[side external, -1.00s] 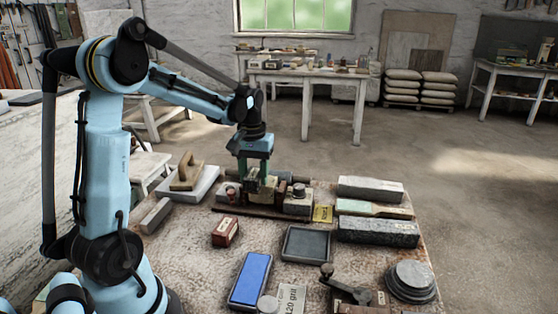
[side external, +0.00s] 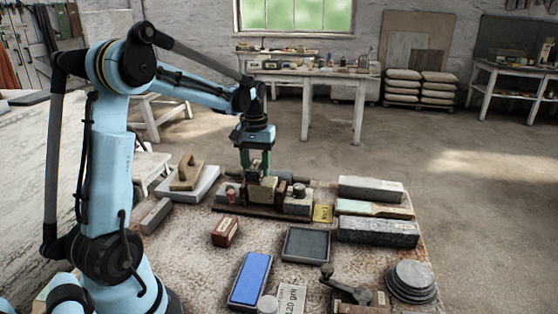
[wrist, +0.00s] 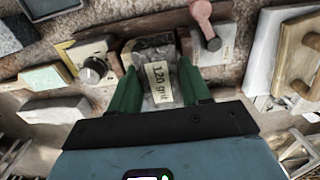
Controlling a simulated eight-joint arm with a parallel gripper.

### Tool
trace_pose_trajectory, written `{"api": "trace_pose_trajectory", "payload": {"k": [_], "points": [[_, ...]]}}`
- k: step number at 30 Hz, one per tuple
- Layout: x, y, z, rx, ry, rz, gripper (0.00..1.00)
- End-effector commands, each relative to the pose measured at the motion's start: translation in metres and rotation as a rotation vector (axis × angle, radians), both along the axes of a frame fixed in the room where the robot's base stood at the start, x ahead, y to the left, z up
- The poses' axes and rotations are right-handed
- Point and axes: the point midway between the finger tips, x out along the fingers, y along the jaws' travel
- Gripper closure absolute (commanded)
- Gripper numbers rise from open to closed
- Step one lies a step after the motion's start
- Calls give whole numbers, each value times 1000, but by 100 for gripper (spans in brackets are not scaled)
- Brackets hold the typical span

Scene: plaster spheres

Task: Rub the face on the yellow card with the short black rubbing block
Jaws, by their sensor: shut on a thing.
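My gripper (side external: 256,168) is above the tool rack on the table, its green fingers pointing down. In the wrist view, my gripper (wrist: 157,75) is closed around a short grey-to-black block (wrist: 158,82) with a pale "120 grit" label. In the side view its outline is hard to separate from the rack blocks below. The yellow card (side external: 323,213) lies at the right end of the rack, apart from my gripper. Its face is too small to make out. A yellow edge (wrist: 65,44) shows at the left in the wrist view.
A dark tray (side external: 306,243), a red-brown block (side external: 225,232) and a blue slab (side external: 250,279) lie in front. Long grey blocks (side external: 378,231) stand right. A wooden-handled float (side external: 187,177) is left.

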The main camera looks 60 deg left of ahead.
Motion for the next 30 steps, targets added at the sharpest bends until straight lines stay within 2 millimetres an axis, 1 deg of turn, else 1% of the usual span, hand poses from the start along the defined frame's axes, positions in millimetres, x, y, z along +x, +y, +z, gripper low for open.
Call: {"api": "trace_pose_trajectory", "payload": {"k": [24, 30], "points": [[0, 0, -13, 0, 0, 0, 87], [3, 3, -13, 1, -1, 0, 87]]}}
